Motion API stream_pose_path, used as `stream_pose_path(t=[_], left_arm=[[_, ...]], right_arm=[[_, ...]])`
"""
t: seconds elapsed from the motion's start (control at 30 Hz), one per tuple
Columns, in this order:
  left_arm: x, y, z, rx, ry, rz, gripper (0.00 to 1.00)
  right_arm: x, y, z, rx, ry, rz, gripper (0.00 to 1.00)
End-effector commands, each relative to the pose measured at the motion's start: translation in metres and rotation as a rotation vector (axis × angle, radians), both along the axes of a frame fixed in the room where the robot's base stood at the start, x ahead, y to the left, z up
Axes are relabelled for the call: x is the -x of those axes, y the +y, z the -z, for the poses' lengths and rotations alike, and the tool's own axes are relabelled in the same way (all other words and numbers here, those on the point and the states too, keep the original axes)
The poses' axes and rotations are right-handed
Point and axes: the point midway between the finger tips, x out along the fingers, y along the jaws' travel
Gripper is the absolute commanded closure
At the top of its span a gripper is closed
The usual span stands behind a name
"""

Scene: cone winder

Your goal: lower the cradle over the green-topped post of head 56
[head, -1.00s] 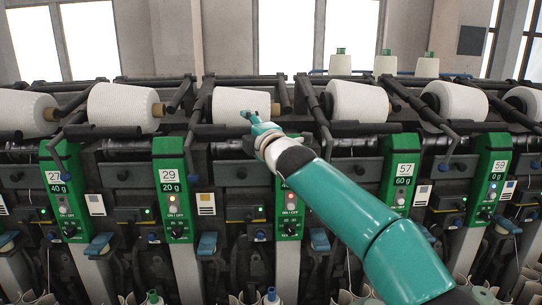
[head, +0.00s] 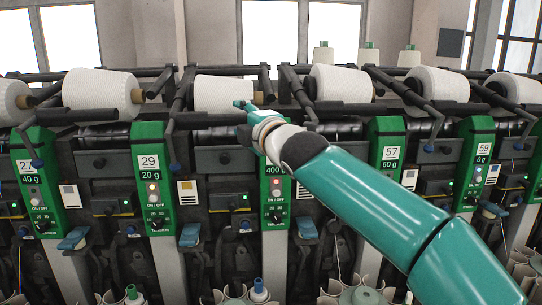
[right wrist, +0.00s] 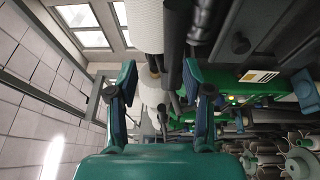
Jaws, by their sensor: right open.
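My right gripper (head: 240,104) reaches in from the right in the head view, close in front of a white yarn cone (head: 226,93). In the right wrist view its two fingers (right wrist: 160,85) are spread apart, with nothing gripped between them. The green-topped post (head: 276,198) below it shows "400"; my arm hides its number plate, so I cannot read 56. The dark cradle bar (head: 208,119) lies just below the cone, beside the gripper. I cannot tell whether a finger touches it. The left gripper is out of view.
Neighbouring posts read 29 (head: 152,185), 57 (head: 388,155) and 59 (head: 475,160). White cones rest in cradles on both sides, such as one at left (head: 100,88) and one at right (head: 340,83). Green-capped cones (head: 368,55) stand along the top.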

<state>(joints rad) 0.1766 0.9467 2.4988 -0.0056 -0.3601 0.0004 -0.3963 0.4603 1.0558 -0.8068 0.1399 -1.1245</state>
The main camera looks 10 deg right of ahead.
Motion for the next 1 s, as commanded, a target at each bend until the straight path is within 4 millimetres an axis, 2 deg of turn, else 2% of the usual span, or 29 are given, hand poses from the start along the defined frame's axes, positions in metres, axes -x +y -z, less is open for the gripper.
stream_pose_path(t=[0.13,1.0], left_arm=[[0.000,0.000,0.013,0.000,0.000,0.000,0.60],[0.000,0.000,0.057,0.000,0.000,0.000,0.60]], right_arm=[[0.011,-0.003,0.005,-0.001,-0.002,0.000,0.49],[0.068,-0.021,0.017,0.000,-0.001,-0.001,0.49]])
